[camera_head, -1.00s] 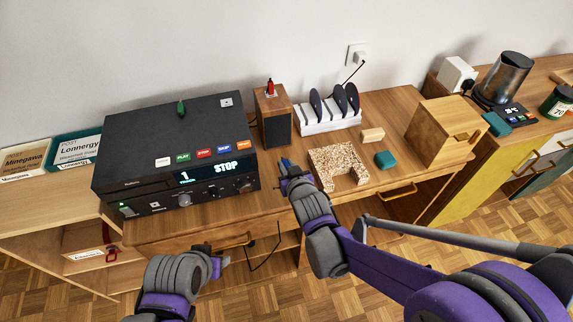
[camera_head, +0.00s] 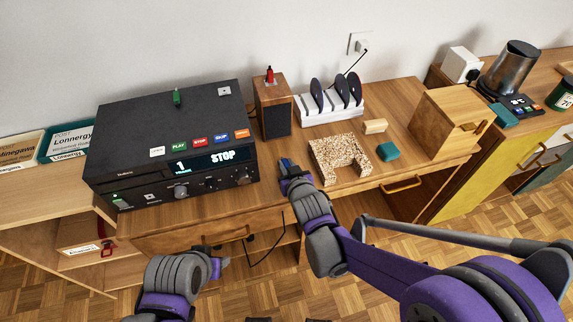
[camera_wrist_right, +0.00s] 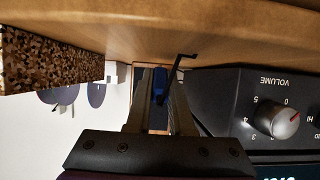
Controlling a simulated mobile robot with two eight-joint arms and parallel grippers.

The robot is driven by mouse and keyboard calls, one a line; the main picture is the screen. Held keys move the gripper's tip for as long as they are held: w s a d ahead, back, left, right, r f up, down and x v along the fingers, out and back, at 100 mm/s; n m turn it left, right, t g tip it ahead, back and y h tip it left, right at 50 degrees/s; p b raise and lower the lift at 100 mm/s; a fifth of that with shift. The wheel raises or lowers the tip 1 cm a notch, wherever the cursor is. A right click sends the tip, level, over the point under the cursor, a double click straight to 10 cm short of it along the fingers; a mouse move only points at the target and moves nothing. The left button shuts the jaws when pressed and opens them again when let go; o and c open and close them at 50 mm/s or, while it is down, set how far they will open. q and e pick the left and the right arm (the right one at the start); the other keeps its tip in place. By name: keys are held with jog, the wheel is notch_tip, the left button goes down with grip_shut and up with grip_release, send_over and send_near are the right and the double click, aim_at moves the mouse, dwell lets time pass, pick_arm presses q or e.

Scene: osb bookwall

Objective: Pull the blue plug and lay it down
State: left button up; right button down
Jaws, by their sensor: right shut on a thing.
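The blue plug (camera_wrist_right: 159,85) is between the fingers of my right gripper (camera_wrist_right: 160,100) in the right wrist view. A thin dark bent piece shows beside it. In the head view, the plug (camera_head: 285,163) is a small blue patch at the tip of my right gripper (camera_head: 287,168), which is shut on it. That gripper is near the table's front part, just right of the black player (camera_head: 170,135). The fingers hide most of the plug, and I cannot tell whether it touches anything. My left gripper (camera_head: 220,263) is low in front of the table; its fingers are unclear.
A speckled U-shaped block (camera_head: 322,155), a teal block (camera_head: 388,151) and a white rack (camera_head: 335,110) stand right of my right gripper. Little bare tabletop lies between.

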jog(key=shift+f+b, duration=0.45)
jog(key=shift+f, duration=0.1)
jog(key=c, duration=0.7)
grip_release()
jog(key=p+v, duration=0.1)
jog(key=v, duration=1)
jog(key=shift+p, duration=0.35)
